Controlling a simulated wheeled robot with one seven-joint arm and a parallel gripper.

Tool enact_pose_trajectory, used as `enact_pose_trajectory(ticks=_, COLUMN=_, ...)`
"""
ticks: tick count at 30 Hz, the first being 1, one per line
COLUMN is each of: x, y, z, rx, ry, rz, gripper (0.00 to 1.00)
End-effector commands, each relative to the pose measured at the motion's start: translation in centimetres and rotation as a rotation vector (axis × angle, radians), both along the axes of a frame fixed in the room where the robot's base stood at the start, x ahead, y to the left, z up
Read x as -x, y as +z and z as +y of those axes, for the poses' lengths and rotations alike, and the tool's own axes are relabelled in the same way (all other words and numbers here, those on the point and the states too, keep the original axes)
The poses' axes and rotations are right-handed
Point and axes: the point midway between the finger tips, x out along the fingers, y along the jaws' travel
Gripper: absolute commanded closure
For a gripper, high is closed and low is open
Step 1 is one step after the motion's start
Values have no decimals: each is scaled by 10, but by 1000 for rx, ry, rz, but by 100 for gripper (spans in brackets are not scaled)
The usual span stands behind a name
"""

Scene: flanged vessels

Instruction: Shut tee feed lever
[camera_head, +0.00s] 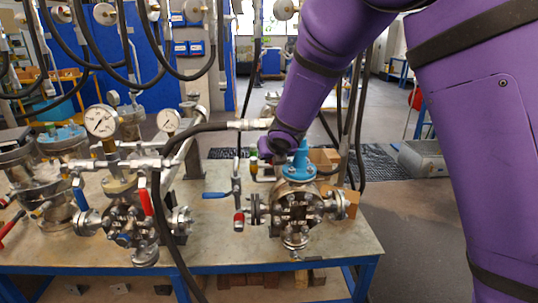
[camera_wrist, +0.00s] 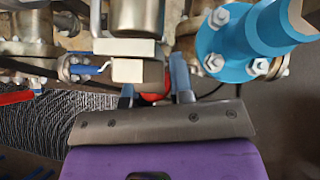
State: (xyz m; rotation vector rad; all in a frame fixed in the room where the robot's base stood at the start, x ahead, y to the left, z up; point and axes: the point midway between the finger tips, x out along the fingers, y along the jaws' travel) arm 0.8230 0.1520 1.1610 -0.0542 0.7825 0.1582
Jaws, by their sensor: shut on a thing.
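My gripper (camera_wrist: 155,92) shows in the wrist view with its two blue-grey fingers on either side of a red part (camera_wrist: 152,99), which looks like a lever handle. Most of the red part is hidden by the fingers and the gripper body. In the head view my gripper (camera_head: 268,150) is behind the right vessel's blue top, and its fingers are hidden. A blue lever (camera_head: 216,195) lies level on the vertical pipe left of the right vessel (camera_head: 297,207). I cannot tell for sure which lever is the tee feed lever.
The blue flanged neck (camera_wrist: 245,45) stands close right of my fingers in the wrist view. A pale block (camera_wrist: 138,70) lies just ahead of them. Other vessels, gauges (camera_head: 101,121) and a hanging black hose (camera_head: 158,220) crowd the table (camera_head: 215,255) to the left.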

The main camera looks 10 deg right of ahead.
Motion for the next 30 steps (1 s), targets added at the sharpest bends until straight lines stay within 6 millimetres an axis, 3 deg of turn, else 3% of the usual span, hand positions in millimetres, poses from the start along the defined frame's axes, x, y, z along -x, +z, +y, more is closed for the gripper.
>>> enact_pose_trajectory(ticks=16, x=0, y=0, z=-3, rx=28, ry=-1, rz=1, gripper=100)
enact_pose_trajectory(ticks=17, x=0, y=0, z=-3, rx=28, ry=-1, rz=1, gripper=76)
enact_pose_trajectory(ticks=20, x=0, y=0, z=-3, rx=28, ry=-1, rz=1, gripper=53)
enact_pose_trajectory(ticks=30, x=2, y=2, z=-2, rx=26, ry=0, rz=1, gripper=53)
